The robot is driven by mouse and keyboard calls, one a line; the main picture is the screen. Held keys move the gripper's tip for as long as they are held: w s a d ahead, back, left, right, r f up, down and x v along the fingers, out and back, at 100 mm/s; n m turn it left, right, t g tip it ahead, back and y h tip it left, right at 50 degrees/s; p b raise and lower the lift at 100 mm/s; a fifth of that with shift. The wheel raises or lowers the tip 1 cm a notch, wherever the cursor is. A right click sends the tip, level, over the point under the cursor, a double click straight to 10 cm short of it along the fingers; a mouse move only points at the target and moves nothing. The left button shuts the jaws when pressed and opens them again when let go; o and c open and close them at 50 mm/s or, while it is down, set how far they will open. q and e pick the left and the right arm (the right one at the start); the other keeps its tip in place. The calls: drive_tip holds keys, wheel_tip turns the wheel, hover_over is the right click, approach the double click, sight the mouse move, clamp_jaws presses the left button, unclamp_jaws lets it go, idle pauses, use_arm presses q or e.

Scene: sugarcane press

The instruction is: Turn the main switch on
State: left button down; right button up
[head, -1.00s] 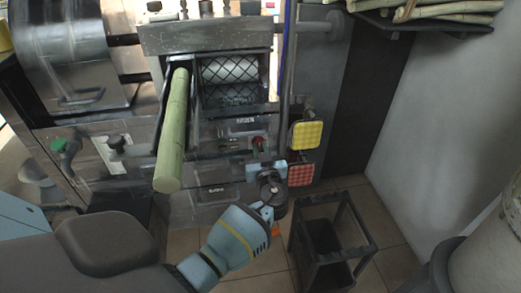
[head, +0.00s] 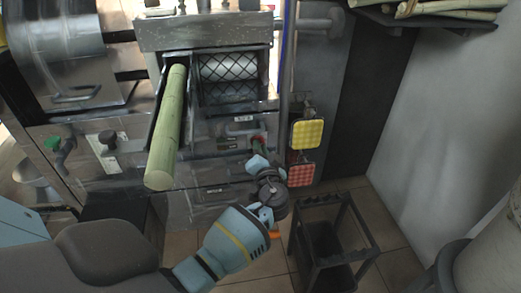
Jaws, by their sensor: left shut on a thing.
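A small red switch handle (head: 259,142) sits on the front panel of the metal press, below the roller opening. My left gripper (head: 259,158) is at its lower end, with its light blue fingers shut on it. The fingers hide the handle's lower part. I cannot read the labels on the panel. A black knob on a pale plate (head: 108,140) and a green knob (head: 54,143) are further left on the panel, apart from the gripper. My right gripper is not in view.
A green cane (head: 167,130) sticks out of the feed chute, left of my gripper. Yellow (head: 306,133) and red (head: 301,174) checked pads hang just to the right. A dark open-frame stand (head: 333,200) is on the tiled floor. Cane stalks (head: 450,8) lie on a shelf at upper right.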

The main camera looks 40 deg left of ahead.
use_arm(q)
drive_tip(key=m, duration=0.4)
drive_tip(key=shift+m+p, duration=0.3)
drive_tip(key=m, duration=0.2)
drive_tip(key=shift+f+m+p, duration=0.1)
drive_tip(key=shift+m+p, duration=0.3)
drive_tip(key=shift+f+m, duration=0.1)
drive_tip(key=shift+m, duration=0.7)
